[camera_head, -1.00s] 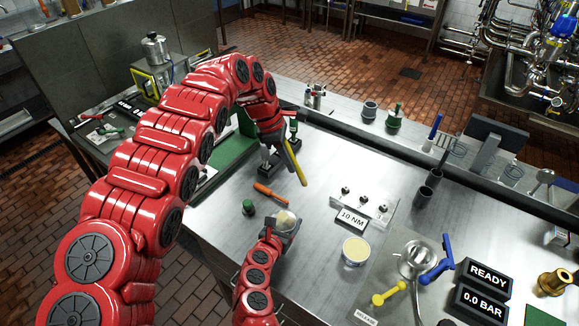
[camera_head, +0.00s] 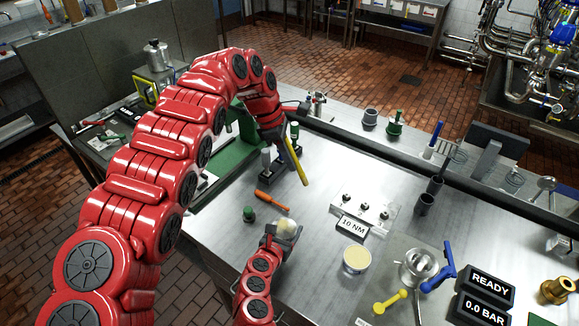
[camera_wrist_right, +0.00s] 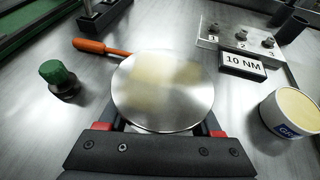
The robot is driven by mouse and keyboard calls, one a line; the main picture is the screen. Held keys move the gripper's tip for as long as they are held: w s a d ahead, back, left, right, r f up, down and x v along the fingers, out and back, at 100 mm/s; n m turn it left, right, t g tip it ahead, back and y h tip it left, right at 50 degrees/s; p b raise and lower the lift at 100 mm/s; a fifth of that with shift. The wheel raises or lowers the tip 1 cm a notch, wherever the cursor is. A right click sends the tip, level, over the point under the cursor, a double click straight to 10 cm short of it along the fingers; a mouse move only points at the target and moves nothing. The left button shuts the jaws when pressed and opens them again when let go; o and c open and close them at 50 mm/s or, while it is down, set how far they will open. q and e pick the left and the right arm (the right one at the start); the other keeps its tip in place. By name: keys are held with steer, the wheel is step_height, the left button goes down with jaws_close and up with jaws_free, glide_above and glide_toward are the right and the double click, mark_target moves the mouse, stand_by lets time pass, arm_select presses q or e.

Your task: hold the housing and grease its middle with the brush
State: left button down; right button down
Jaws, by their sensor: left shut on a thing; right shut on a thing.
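My right gripper (camera_head: 284,234) is low over the near part of the bench, shut on the housing (camera_head: 286,227). In the right wrist view the housing (camera_wrist_right: 163,92) is a round, shiny metal disc with a pale yellowish patch, facing the camera. My left gripper (camera_head: 286,143) is higher and farther back, shut on the brush, whose yellow handle (camera_head: 297,163) slants down to the right. The brush is apart from the housing, and its bristles cannot be made out. An open tub of pale grease (camera_head: 357,258) stands right of the housing; it also shows in the right wrist view (camera_wrist_right: 297,108).
An orange-handled tool (camera_head: 271,200) and a green-capped item (camera_head: 249,213) lie near the housing. A "10 NM" block (camera_head: 352,226) with pegs stands behind the tub. Right are a metal valve part (camera_head: 415,265), a blue tool (camera_head: 440,268) and a yellow tool (camera_head: 388,302).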

jaws_free()
steer(key=shift+a, duration=0.1)
steer(key=v, duration=1.2)
steer(key=shift+r, duration=0.1)
